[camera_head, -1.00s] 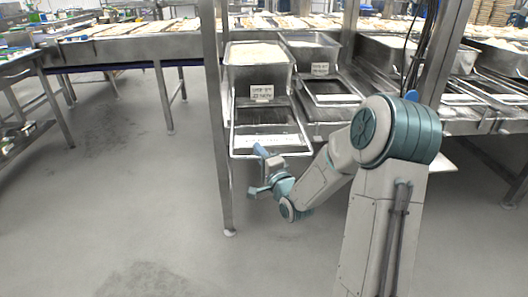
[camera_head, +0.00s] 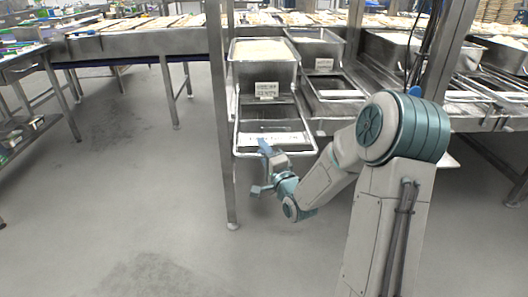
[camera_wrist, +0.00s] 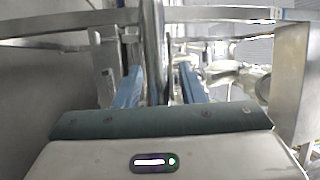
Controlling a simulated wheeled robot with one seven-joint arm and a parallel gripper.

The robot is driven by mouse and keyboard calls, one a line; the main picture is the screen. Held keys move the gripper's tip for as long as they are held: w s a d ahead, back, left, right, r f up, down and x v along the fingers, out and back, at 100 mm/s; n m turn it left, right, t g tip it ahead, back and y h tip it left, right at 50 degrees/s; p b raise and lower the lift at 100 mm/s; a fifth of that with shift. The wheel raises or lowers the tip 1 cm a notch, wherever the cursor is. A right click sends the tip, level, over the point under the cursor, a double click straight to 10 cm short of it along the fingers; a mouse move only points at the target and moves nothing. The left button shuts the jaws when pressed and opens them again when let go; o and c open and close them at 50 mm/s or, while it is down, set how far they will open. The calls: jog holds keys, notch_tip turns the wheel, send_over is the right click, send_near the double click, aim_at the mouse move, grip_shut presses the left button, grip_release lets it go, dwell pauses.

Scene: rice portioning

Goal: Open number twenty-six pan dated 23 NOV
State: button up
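Below the first pan a rectangular metal frame (camera_head: 236,138) sticks out toward me. My gripper (camera_head: 259,168) is just in front of and below this frame's front edge. In the wrist view its two blue fingers (camera_wrist: 160,88) are apart, with a shiny upright metal bar (camera_wrist: 153,40) between or beyond them; contact cannot be told.
The upright steel post (camera_head: 222,120) stands close to the left of my gripper. More pans and frames (camera_head: 485,88) line the rack at the right. A long steel table (camera_head: 140,44) runs off to the back left. The grey floor (camera_head: 110,190) at left is clear.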

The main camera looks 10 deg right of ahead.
jog(key=p+v, duration=0.4)
jog(key=v, duration=0.4)
jog(key=shift+s+d+r+p, duration=0.15)
jog(key=shift+s+d+p, duration=0.15)
jog(key=shift+s+p, duration=0.05)
jog(key=shift+s+p, duration=0.1)
jog(key=shift+p, duration=0.4)
jog(key=shift+f+p+v, duration=0.15)
jog(key=shift+p+v, duration=1.1)
jog(key=shift+p, duration=0.45)
jog(key=shift+f+p+v, duration=0.1)
jog(key=shift+p+v, duration=1.1)
jog(key=shift+p, duration=0.5)
jog(key=shift+a, duration=0.2)
